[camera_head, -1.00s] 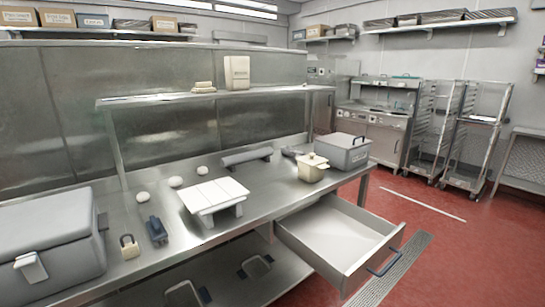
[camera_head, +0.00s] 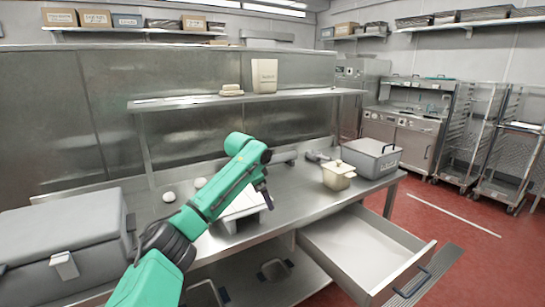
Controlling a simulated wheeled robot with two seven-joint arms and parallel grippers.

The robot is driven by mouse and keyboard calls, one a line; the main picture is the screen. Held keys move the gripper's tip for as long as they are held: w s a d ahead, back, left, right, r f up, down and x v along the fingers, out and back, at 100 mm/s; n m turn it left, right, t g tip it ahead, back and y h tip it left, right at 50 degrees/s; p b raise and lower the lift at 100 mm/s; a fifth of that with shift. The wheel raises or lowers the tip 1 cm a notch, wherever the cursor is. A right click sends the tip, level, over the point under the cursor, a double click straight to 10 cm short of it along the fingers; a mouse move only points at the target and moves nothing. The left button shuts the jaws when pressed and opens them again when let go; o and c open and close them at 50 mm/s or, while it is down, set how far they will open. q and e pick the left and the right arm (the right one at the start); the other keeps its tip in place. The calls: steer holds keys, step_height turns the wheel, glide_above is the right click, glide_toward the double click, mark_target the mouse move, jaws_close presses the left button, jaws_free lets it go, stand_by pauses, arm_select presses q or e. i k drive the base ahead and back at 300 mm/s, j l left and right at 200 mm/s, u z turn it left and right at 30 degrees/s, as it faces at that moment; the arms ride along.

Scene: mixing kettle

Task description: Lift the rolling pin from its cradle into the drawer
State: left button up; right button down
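The rolling pin (camera_head: 284,157), a grey cylinder, lies in its cradle towards the back of the steel counter. My green arm hides most of it; only its right end shows. The drawer (camera_head: 421,258) is pulled out below the counter's right front and looks empty. My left arm reaches in from the lower left, up and over the counter. My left gripper (camera_head: 264,198) hangs down, dark and small, in front of the pin and over the right side of the white board. Whether its fingers are open cannot be made out. My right gripper is not in view.
A white board on a stand (camera_head: 230,222) is partly behind my arm. A cream lidded pot (camera_head: 338,177) and a grey lidded box (camera_head: 371,159) stand right of the pin. White dough balls (camera_head: 169,196) lie left. A raised shelf (camera_head: 200,102) spans above the counter.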

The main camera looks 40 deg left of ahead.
mark_target(292, 155)
steer(key=i+j, duration=0.45)
steer(key=j, duration=0.15)
steer(key=i+j, duration=0.45)
steer(key=j, duration=0.2)
steer(key=i+j, duration=0.45)
steer(key=j, duration=0.15)
